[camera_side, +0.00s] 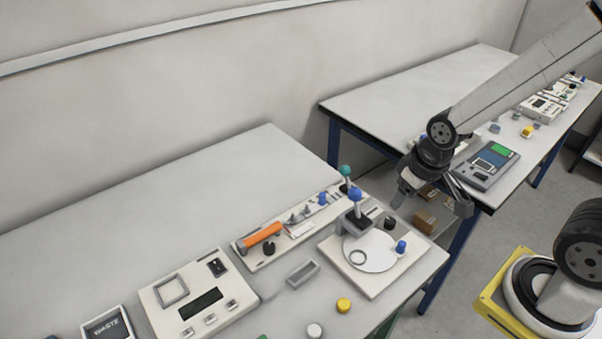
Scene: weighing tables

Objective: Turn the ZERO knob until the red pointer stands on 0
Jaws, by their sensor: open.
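My gripper (432,204) is open and empty. It hangs in the air over the gap between the two tables, to the right of the near table's instruments. A small black knob (268,249) sits on a long white panel (243,257) beside an orange bar. Another black knob (389,223) sits on a square white device (373,290) with a round plate. No lettering is readable, so I cannot tell which knob is ZERO. The red pointer and its scale are too small to make out. My gripper is apart from both knobs.
Two posts with blue (355,195) and teal (345,171) balls stand up near the square device. A white scale (165,315), a grey tray (303,274) and a yellow weight (343,305) lie nearby. The near table's back left is clear. The far table (400,88) holds more instruments.

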